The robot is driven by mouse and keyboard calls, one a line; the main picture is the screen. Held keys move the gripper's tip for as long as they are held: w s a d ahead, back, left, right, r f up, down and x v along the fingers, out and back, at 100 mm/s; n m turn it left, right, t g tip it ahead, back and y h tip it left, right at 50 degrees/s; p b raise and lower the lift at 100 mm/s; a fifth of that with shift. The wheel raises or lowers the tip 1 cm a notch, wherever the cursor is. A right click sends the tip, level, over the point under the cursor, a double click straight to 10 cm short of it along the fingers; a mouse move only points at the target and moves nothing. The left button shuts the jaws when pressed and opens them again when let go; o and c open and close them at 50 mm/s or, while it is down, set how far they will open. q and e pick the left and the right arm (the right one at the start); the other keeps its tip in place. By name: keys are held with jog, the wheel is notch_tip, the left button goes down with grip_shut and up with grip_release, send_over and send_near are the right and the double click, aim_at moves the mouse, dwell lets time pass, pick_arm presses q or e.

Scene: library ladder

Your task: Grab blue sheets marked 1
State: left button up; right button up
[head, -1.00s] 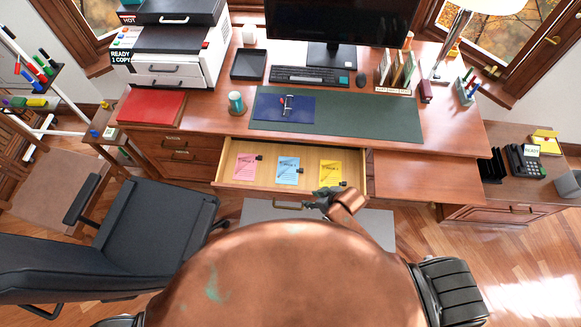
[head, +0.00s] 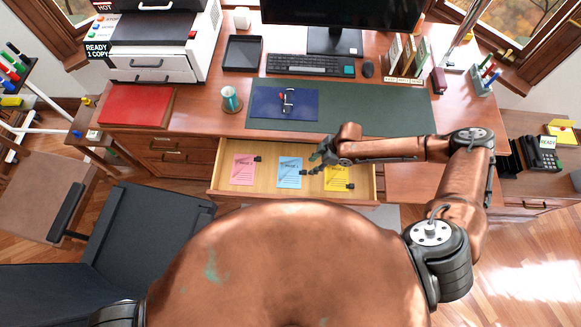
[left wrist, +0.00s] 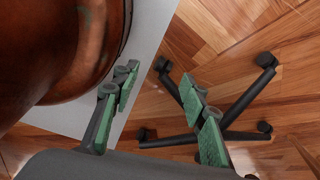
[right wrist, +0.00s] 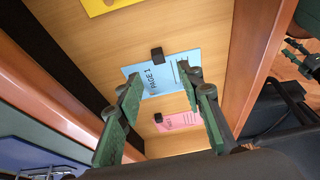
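The blue sheets (head: 290,173) lie flat in the open drawer (head: 268,153), between pink sheets (head: 243,170) and yellow sheets (head: 338,178). In the right wrist view the blue sheets (right wrist: 160,75) read "PAGE 1" and carry a black clip (right wrist: 157,55). My right gripper (head: 316,165) is above the drawer, just right of the blue sheets. In the right wrist view its fingers (right wrist: 165,105) are spread and empty, with the blue sheets showing beyond them. My left gripper (left wrist: 158,100) is open and empty over the floor near a chair base; the head view does not show it.
The desk above holds a green mat (head: 380,115), a blue clipboard (head: 284,103), a cup (head: 231,98), a red folder (head: 136,106) and a keyboard (head: 310,65). The drawer walls and desk edge are close to my right gripper. A black chair (head: 140,235) stands at left.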

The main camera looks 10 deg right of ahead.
aim_at(306, 171)
jog(key=x, duration=0.7)
jog(key=shift+d+f+b, duration=0.25)
jog(key=shift+f+b, duration=0.05)
jog(key=shift+b, duration=0.05)
grip_shut()
